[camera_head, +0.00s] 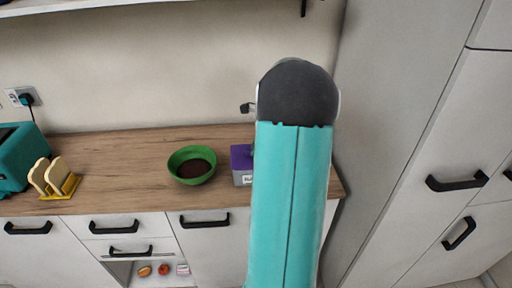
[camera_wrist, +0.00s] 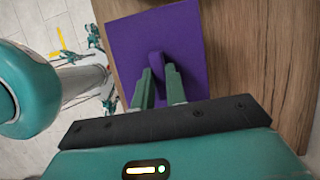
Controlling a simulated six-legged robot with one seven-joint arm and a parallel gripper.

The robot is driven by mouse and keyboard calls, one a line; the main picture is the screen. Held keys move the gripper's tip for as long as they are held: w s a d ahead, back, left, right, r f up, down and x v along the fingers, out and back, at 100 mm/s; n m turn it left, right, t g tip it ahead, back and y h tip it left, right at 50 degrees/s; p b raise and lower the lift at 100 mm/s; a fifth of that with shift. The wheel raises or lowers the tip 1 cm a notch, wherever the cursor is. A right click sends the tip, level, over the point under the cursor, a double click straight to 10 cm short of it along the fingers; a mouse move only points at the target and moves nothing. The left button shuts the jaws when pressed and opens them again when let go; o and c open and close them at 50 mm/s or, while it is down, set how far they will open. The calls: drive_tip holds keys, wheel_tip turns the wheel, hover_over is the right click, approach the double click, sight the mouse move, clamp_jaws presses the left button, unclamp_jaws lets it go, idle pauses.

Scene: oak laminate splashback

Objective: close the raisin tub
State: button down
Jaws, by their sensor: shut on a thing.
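The raisin tub (camera_head: 243,179) is a small grey box with a partly readable label, on the wooden counter right of the green bowl. Its purple lid (camera_head: 241,158) is at its top, and my arm hides the right side of both. In the wrist view the square purple lid (camera_wrist: 132,42) fills the middle, with a raised purple handle at its centre. My gripper (camera_wrist: 159,72) is shut on that handle, one green finger on each side. The tub's body is hidden under the lid there. I cannot tell whether the lid is fully seated.
A green bowl (camera_head: 192,166) with dark brown contents stands left of the tub. Further left are a yellow rack (camera_head: 62,188) with bread slices and a teal toaster (camera_head: 22,158). A tall cabinet (camera_head: 400,130) closes off the right. The counter between rack and bowl is clear.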

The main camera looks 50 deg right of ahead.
drive_tip(key=shift+f, duration=0.45)
idle(0.6)
drive_tip(key=c, duration=0.9)
unclamp_jaws()
drive_tip(key=shift+o, duration=0.2)
drive_tip(key=shift+r, duration=0.15)
drive_tip(key=shift+r, duration=3.4)
clamp_jaws()
